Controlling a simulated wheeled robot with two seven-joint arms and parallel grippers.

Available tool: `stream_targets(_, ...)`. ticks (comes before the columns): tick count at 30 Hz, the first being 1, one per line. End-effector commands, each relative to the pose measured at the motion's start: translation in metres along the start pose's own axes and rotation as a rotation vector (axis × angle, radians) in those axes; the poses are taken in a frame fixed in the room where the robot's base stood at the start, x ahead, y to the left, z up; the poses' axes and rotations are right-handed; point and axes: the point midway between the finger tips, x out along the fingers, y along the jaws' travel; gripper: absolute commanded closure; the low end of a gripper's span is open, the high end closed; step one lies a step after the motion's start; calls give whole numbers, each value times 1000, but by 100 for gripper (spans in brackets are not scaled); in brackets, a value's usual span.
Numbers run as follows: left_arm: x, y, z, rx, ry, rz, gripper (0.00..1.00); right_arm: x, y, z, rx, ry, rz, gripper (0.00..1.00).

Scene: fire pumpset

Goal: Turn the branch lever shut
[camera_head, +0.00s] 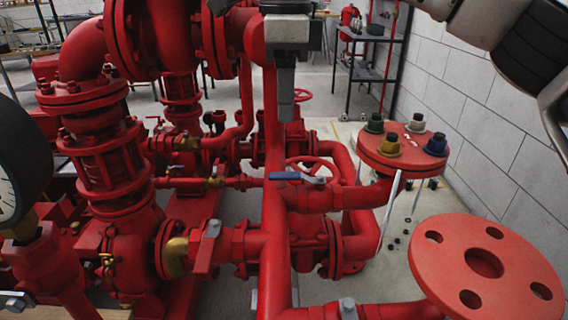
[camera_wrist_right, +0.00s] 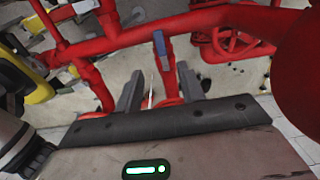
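A lever with a blue handle (camera_head: 290,176) lies roughly level across the upright red pipe, by a short red branch pipe (camera_head: 312,199). It also shows in the right wrist view (camera_wrist_right: 160,44), beyond the fingertips and in line with the gap between them. My right gripper (camera_head: 286,100) points down from the top of the head view, apparently above the blue lever. In the wrist view its two grey fingers (camera_wrist_right: 159,88) are apart, with nothing held between them.
A second lever, grey and red (camera_head: 207,246), sits on a brass-fitted valve at lower left. A round red handwheel (camera_head: 311,171) is behind the blue lever. Red flanges (camera_head: 440,260) stand at right, one with coloured caps (camera_head: 387,143). A block wall (camera_head: 480,110) bounds the right side.

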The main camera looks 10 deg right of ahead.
Motion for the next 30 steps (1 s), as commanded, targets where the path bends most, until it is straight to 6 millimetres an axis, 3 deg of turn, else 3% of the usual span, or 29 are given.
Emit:
stream_targets(1,6,-1,6,1,-7,4,64,16,0,-1,1,3,2,61)
stream_targets(6,11,1,7,4,9,16,64,53,0,-1,0,2,2,61)
stream_targets(15,10,5,-2,9,72,28,64,100,0,-1,1,1,1,61)
stream_targets(28,6,8,-6,12,90,36,64,109,0,0,1,0,0,61)
stream_targets(29,6,8,-6,12,89,36,64,109,0,0,1,0,0,64)
stream_targets(30,5,8,-5,12,87,36,64,109,0,0,1,0,0,75)
